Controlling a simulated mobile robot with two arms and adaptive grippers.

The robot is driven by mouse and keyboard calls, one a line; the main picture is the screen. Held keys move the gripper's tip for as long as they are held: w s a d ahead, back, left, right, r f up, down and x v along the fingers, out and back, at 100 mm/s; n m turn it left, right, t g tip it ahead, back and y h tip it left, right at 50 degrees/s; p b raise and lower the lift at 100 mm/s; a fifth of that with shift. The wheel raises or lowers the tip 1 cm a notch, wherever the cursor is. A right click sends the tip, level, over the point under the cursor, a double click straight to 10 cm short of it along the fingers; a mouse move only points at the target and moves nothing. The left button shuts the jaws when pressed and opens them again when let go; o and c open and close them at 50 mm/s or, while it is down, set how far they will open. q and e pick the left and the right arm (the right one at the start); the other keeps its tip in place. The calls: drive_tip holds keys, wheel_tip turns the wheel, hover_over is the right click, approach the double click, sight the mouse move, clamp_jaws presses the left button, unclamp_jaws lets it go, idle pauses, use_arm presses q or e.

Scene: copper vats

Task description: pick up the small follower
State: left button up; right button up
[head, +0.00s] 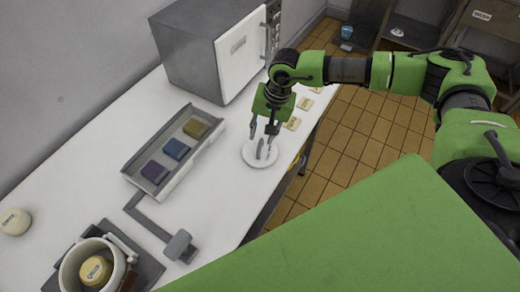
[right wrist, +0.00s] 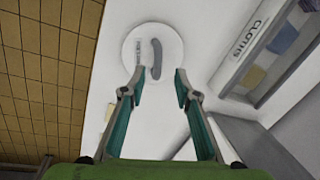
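A small grey curved piece (head: 262,149), which may be the small follower, lies on a round white dish (head: 249,158) near the counter's right edge. In the right wrist view the grey piece (right wrist: 157,60) lies near the dish's middle, beside a small printed label (right wrist: 138,50) too small to read. My right gripper (head: 263,137) is above the dish, pointing down, with its fingers spread. In the right wrist view its fingertips (right wrist: 159,74) are on either side of the grey piece's near end, with nothing held between them. My left gripper is not in view.
A tray (head: 133,165) marked "CLOTHS" in the right wrist view holds yellow, blue and purple cloths left of the dish. A grey-and-white oven-like box (head: 205,60) stands behind. A white pot (head: 68,275) is at lower left. Small labelled tags (head: 292,124) line the right edge.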

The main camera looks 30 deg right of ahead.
sight(261, 143)
drive_tip(key=f, duration=0.1)
drive_tip(key=f+p, duration=0.1)
drive_tip(key=f, duration=0.1)
drive_tip(key=shift+w+f, duration=0.2)
drive_tip(key=shift+f, duration=0.1)
drive_tip(key=shift+w+f, duration=0.1)
drive_tip(key=shift+f, duration=0.3)
clamp_jaws()
drive_tip(key=shift+r, duration=0.1)
